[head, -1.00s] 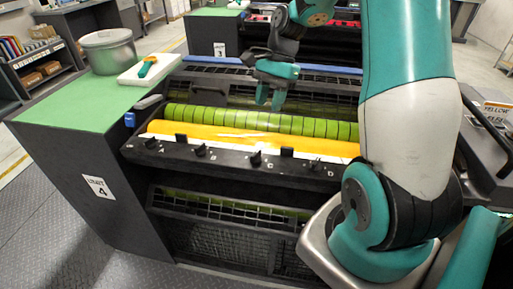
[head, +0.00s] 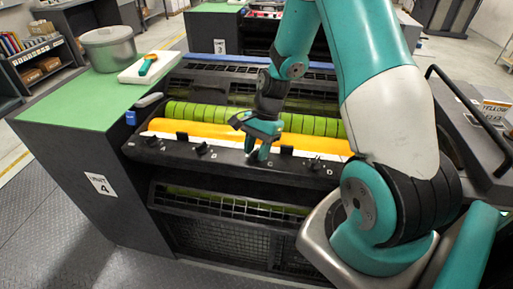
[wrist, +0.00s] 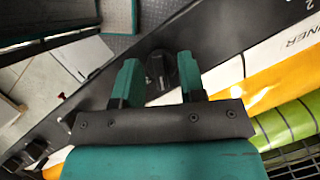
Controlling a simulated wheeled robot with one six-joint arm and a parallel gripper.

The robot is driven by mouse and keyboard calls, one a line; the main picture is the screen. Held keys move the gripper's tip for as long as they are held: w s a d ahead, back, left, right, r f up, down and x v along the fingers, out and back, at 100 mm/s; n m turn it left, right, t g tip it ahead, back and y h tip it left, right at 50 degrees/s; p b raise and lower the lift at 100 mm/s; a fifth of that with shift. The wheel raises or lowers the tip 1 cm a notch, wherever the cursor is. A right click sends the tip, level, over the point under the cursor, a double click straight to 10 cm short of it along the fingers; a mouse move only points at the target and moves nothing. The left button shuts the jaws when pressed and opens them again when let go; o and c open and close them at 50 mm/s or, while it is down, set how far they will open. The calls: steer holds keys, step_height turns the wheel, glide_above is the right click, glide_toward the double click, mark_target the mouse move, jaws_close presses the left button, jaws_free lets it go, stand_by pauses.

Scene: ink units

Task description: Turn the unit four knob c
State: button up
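Unit four (head: 105,186) is the near press, with an orange-yellow roller and a green roller behind a black front panel (head: 225,160). Small black knobs and tabs line this panel. My gripper (head: 257,153) points down over the panel at knob c, beside the letter C, and hides most of that knob. In the wrist view, knob c (wrist: 161,70) is a black knob between the two teal fingers of my gripper (wrist: 158,78). The fingers are apart, with a gap on each side of the knob. I cannot tell how deep they reach around it.
Knob b (head: 203,149) is to the left and knob d (head: 316,164) to the right on the same panel. A green-topped cabinet (head: 70,85) holds a metal pot (head: 109,48) and a white tray (head: 150,68). A black rail (head: 470,105) stands at the right.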

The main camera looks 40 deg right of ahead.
steer(key=shift+c, duration=0.4)
jaws_close()
steer(key=n+g, duration=0.1)
steer(key=n, duration=0.1)
steer(key=n+p, duration=0.1)
steer(key=n, duration=0.1)
steer(key=shift+a+n+g+h, duration=0.1)
steer(key=shift+n+g+h, duration=0.2)
steer(key=shift+n+g, duration=0.1)
steer(key=shift+f+n+g+h+p, duration=0.1)
steer(key=shift+n+g+h+p, duration=0.4)
steer(key=shift+n, duration=2)
steer(key=shift+h, duration=0.3)
steer(key=shift+o, duration=0.4)
jaws_free()
steer(key=shift+a, duration=0.1)
